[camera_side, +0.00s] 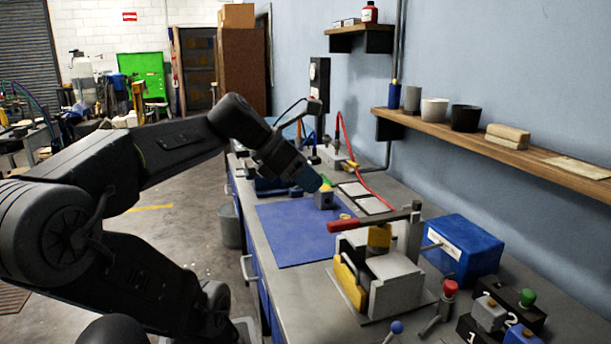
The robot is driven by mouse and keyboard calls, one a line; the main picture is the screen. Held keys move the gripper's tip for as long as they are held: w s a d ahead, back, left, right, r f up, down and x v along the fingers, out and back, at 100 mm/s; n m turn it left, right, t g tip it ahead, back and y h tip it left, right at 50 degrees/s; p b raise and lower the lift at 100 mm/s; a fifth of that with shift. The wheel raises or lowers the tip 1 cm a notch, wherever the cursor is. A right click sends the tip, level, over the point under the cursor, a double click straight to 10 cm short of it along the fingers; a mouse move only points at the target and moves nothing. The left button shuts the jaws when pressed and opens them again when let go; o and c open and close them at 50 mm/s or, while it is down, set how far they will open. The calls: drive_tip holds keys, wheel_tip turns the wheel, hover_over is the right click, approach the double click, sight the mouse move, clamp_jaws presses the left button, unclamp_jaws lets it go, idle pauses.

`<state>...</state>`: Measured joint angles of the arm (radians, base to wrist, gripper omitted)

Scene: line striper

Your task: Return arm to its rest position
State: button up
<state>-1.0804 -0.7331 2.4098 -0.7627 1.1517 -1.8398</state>
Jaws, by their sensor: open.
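My gripper (318,184) is at the end of my dark arm, which reaches in from the left over the workbench. It points down and to the right, above the far right part of a blue mat (290,238). Its jaws are open, though the fingers are small and partly hidden in this view. A small grey block (324,200) with a yellow top stands at or just below the fingertips. I cannot tell whether the fingers touch it.
A fixture with a red-handled lever (362,222) stands right of the mat. A blue box (463,246) is behind it. Numbered dark blocks with coloured knobs (527,298) fill the near right. A wall shelf (500,150) holds cups.

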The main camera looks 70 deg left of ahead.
drive_tip(key=d+f+m+g, duration=0.1)
drive_tip(key=d+f+m, duration=0.3)
drive_tip(key=m, duration=1.4)
drive_tip(key=s+d+f+m+g, duration=0.1)
drive_tip(key=d+f+m, duration=0.4)
drive_tip(key=d+m, duration=0.5)
drive_tip(key=m+g, duration=0.1)
drive_tip(key=m, duration=0.6)
drive_tip(key=shift+d+m+g, duration=0.3)
drive_tip(key=shift+d+m, duration=0.1)
